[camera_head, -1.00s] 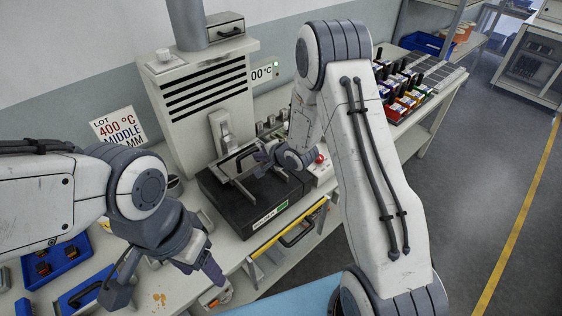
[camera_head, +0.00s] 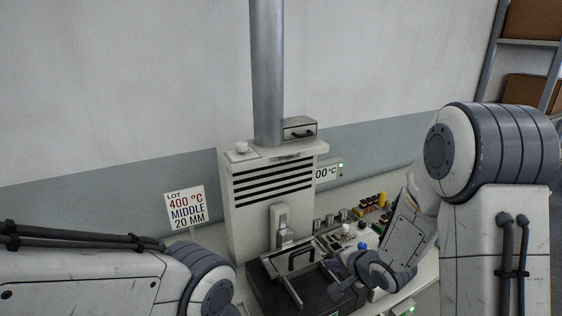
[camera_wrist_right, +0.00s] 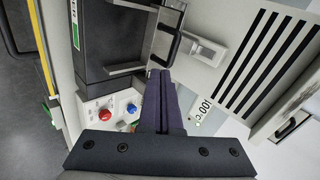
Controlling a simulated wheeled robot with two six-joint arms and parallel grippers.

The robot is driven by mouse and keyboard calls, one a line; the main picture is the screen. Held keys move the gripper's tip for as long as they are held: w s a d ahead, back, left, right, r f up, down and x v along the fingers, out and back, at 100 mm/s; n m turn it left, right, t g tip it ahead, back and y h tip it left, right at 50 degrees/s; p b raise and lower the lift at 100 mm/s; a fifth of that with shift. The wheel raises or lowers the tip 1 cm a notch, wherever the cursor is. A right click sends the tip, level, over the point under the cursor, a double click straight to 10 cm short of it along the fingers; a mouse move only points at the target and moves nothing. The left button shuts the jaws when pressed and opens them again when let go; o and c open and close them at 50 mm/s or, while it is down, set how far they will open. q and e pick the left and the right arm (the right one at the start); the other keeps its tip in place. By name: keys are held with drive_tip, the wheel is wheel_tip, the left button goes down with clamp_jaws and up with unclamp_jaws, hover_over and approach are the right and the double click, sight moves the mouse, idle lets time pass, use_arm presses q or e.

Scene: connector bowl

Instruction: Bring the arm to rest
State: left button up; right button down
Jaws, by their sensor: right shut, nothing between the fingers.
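My right arm (camera_head: 495,240) comes in from the right, bent at its large joint. Its gripper (camera_head: 340,289) hangs over the front right of the furnace machine, by the dark box. In the right wrist view the two dark purple fingers (camera_wrist_right: 160,76) lie together, shut and empty. My left arm (camera_head: 90,280) comes in from the left along the bottom edge; its gripper is outside the picture.
The white furnace (camera_head: 275,190) with black slots and a chimney stands at the wall. Its dark box (camera_wrist_right: 103,38) and a panel with a red button (camera_wrist_right: 106,115) and a blue button (camera_wrist_right: 132,108) lie close to the right fingers. A lot sign (camera_head: 186,207) stands left.

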drive_tip(key=s+a+r+n+g+b, duration=0.1)
drive_tip(key=s+a+n+g, duration=0.2)
drive_tip(key=s+n, duration=0.3)
drive_tip(key=s+a+r+n+g+h+b, duration=0.1)
drive_tip(key=s+n, duration=0.5)
drive_tip(key=s, duration=0.7)
drive_tip(key=s+a+r+n+g+h+b, duration=0.1)
drive_tip(key=s+a+r+n+g, duration=0.2)
drive_tip(key=s, duration=0.7)
drive_tip(key=a+n+g, duration=0.2)
drive_tip(key=a+n, duration=0.1)
drive_tip(key=a, duration=0.1)
drive_tip(key=shift+a+n, duration=0.3)
drive_tip(key=shift+n, duration=0.1)
